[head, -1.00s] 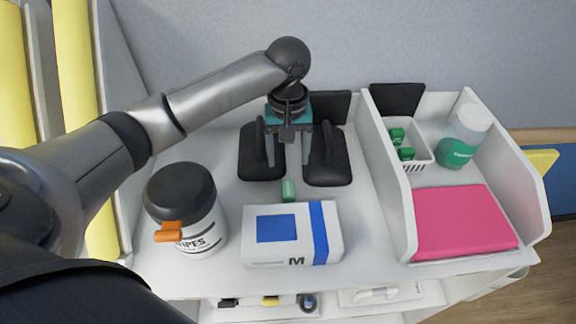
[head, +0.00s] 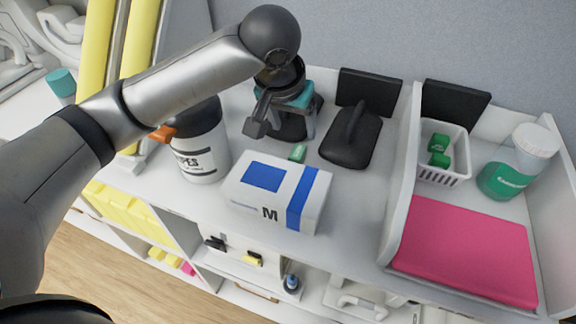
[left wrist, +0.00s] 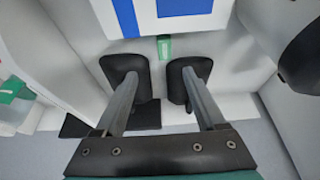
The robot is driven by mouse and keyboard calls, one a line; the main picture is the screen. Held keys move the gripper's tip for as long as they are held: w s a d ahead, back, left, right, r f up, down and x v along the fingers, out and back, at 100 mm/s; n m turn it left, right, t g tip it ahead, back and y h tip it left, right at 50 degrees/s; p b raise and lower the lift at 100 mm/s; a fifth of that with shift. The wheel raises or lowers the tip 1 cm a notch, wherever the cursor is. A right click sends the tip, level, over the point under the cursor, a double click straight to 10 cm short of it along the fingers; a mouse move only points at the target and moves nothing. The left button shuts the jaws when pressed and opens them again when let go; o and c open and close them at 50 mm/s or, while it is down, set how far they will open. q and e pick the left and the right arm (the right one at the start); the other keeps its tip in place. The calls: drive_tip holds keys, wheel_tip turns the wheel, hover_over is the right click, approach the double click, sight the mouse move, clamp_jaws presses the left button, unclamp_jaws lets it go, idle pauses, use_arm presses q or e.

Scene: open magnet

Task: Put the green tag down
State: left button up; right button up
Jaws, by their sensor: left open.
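The green tag (head: 298,153) lies on the white shelf top just behind the white-and-blue box (head: 275,195). In the left wrist view the tag (left wrist: 164,47) shows beyond the fingertips, close to the box (left wrist: 170,15). My left gripper (head: 284,130) is open and empty above the shelf, behind the tag and apart from it. Its fingers (left wrist: 160,73) are spread wide in the left wrist view, in front of two black rounded pads (left wrist: 126,76). My right gripper is in neither current view.
A wipes canister (head: 200,150) stands left of the box. One black pad (head: 350,148) lies right of my gripper. Farther right, a walled tray holds a pink pad (head: 465,250), a white basket (head: 440,165) with green pieces, and a green-labelled bottle (head: 520,160).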

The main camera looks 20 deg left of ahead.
use_arm(q)
drive_tip(key=b, duration=0.1)
hover_over(298, 151)
drive_tip(key=s, duration=0.3)
drive_tip(key=f, duration=0.8)
drive_tip(key=shift+w+d+f, duration=0.1)
drive_tip(key=shift+d+f, duration=0.1)
drive_tip(key=shift+d, duration=0.05)
drive_tip(key=shift+x, duration=0.8)
drive_tip(key=shift+w+a+b+x, duration=0.15)
drive_tip(key=shift+a+b+x, duration=0.05)
drive_tip(key=shift+x, duration=0.95)
drive_tip(key=shift+w+a+b+x, duration=0.1)
drive_tip(key=shift+a+b+x, duration=0.05)
drive_tip(key=shift+x, duration=0.95)
drive_tip(key=shift+r, duration=0.1)
use_arm(e)
drive_tip(key=shift+s+a+f, duration=0.1)
drive_tip(key=shift+a+f, duration=0.15)
drive_tip(key=shift+f, duration=0.2)
drive_tip(key=shift+s+a+f, duration=0.1)
drive_tip(key=shift+a+f, duration=0.1)
drive_tip(key=shift+f, duration=0.25)
use_arm(q)
clamp_jaws()
